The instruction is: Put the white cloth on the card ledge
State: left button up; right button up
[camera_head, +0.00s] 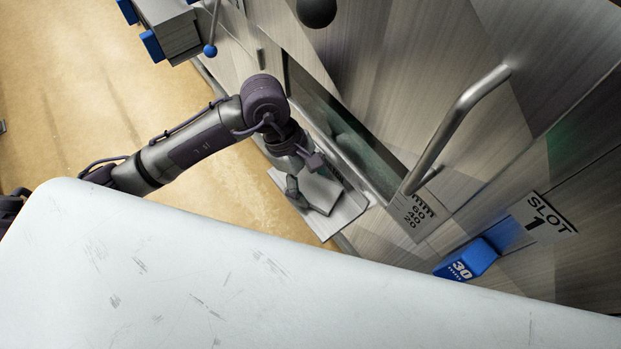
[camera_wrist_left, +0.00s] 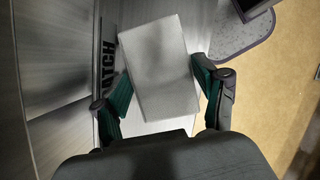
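The white cloth (camera_wrist_left: 160,65) is a flat, pale grey-white rectangle. In the left wrist view it sits between the two green-padded fingers of my left gripper (camera_wrist_left: 162,88), which touch or nearly touch its opposite sides. In the head view the left gripper (camera_head: 304,174) points down over the card ledge (camera_head: 346,212), a pale shelf below the dark window. The cloth (camera_head: 321,193) is at the ledge there, partly hidden by the gripper; whether it rests on the ledge or is just above is unclear. My right gripper is not in view.
A metal bar handle (camera_head: 452,125) stands out right of the ledge. A blue block marked 30 (camera_head: 467,261) is by the SLOT 1 label (camera_head: 543,216). A blue-knobbed lever (camera_head: 211,50) is at upper left. A large white surface (camera_head: 230,285) covers the foreground.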

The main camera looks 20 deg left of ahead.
aim_at(306, 183)
pick_arm(q)
jog(key=o, duration=0.3)
jog(key=shift+w+a+r+b, duration=0.1)
jog(key=shift+a+r+b, duration=0.2)
jog(key=shift+r, duration=0.2)
jog(key=shift+w+a+r+b, duration=0.15)
jog(key=shift+a+r+b, duration=0.2)
jog(key=shift+a, duration=0.2)
jog(key=shift+w+a+r+b, duration=0.15)
jog(key=shift+a+r+b, duration=0.2)
jog(key=shift+a, duration=0.2)
jog(key=w+a, duration=0.1)
jog(key=a, duration=0.2)
jog(key=a+b, duration=0.1)
jog(key=a, duration=0.2)
jog(key=w+a+b, duration=0.1)
jog(key=a, duration=0.3)
jog(key=shift+w+r, duration=0.2)
jog(key=shift+w, duration=0.15)
